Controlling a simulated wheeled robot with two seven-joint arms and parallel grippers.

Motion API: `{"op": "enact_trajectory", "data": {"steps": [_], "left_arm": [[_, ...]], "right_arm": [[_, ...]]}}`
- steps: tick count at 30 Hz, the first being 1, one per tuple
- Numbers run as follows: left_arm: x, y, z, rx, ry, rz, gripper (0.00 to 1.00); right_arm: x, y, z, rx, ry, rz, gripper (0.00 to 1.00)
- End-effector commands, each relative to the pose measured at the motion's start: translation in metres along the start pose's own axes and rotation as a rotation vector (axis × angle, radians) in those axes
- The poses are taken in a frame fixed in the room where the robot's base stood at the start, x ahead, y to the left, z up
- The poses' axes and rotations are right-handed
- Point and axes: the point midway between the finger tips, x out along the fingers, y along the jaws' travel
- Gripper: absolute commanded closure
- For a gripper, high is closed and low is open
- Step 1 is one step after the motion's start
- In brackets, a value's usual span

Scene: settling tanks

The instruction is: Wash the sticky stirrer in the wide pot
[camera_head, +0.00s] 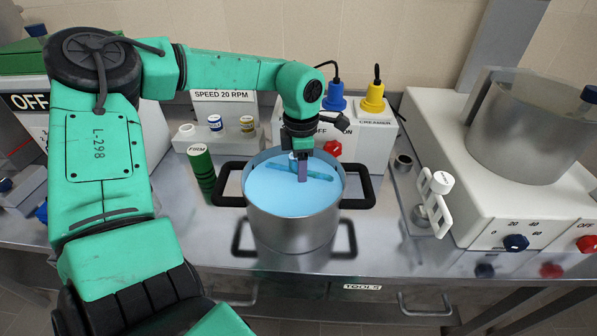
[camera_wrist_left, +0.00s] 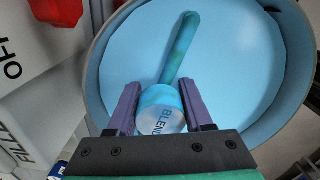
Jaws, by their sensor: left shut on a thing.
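The wide pot (camera_head: 292,225) is a steel pot with black side handles, filled with light blue liquid. It also shows in the left wrist view (camera_wrist_left: 96,75). My left gripper (camera_head: 302,172) points down into the pot. In the left wrist view its purple fingers (camera_wrist_left: 158,100) are shut on the round, lettered head of the stirrer (camera_wrist_left: 182,52). The lettering reads "BLEN", the rest is hidden. The stirrer's blue-green bar (camera_head: 318,176) shows in the liquid, with greenish patches along it. How deep it sits I cannot tell. My right gripper is not in view.
A green cylinder (camera_head: 201,168) stands left of the pot. A white paddle-shaped tool (camera_head: 434,200) stands to the right, beside a hotplate unit (camera_head: 470,205) bearing a large steel vessel (camera_head: 530,130). Behind are small jars and a box with blue and yellow plugs (camera_head: 373,97).

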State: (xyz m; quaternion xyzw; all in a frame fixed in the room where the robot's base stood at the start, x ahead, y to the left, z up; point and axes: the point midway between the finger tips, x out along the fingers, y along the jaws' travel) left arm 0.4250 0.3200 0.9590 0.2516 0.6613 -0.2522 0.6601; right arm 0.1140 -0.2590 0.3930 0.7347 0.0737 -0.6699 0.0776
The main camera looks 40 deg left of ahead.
Motion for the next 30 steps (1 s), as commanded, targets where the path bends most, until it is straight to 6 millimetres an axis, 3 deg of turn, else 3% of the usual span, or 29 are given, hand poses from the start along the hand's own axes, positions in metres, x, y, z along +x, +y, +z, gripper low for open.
{"op": "enact_trajectory", "data": {"steps": [30], "left_arm": [[-0.102,0.000,0.000,0.000,-0.001,0.002,1.00]], "right_arm": [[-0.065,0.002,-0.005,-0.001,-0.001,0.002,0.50]]}}
